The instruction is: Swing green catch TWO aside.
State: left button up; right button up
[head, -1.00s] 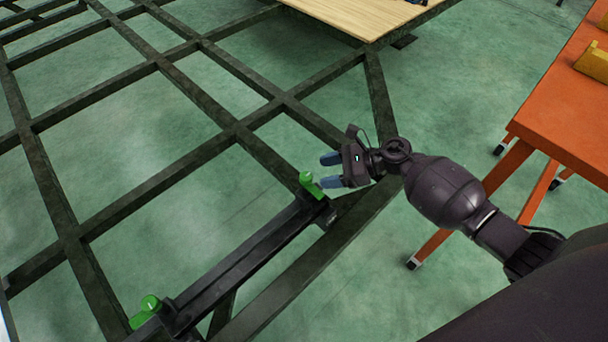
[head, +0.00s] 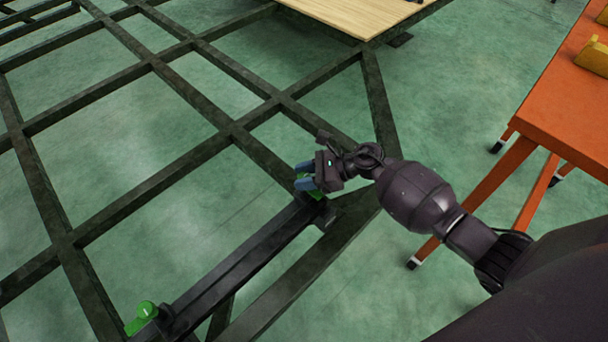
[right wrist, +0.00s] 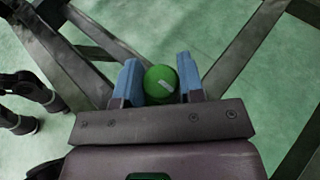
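A green catch (head: 316,192) sits at the far end of the dark rail, mostly hidden behind my right gripper in the head view. My right gripper (head: 300,176) is over it, its blue fingers apart. In the right wrist view the catch's round green knob (right wrist: 158,80) shows between the two fingers of my right gripper (right wrist: 160,82), with little gap on either side. The knob carries a pale bar mark; I cannot read a number. A second green catch (head: 142,316) is at the near end of the rail. My left gripper is not in view.
The dark rail (head: 240,262) lies on the trailer's dark frame of crossing beams (head: 155,66), with green floor in the openings. An orange table (head: 568,110) stands at the right. A wooden deck panel (head: 345,12) is at the top.

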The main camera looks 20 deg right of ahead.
jog(key=c, duration=0.3)
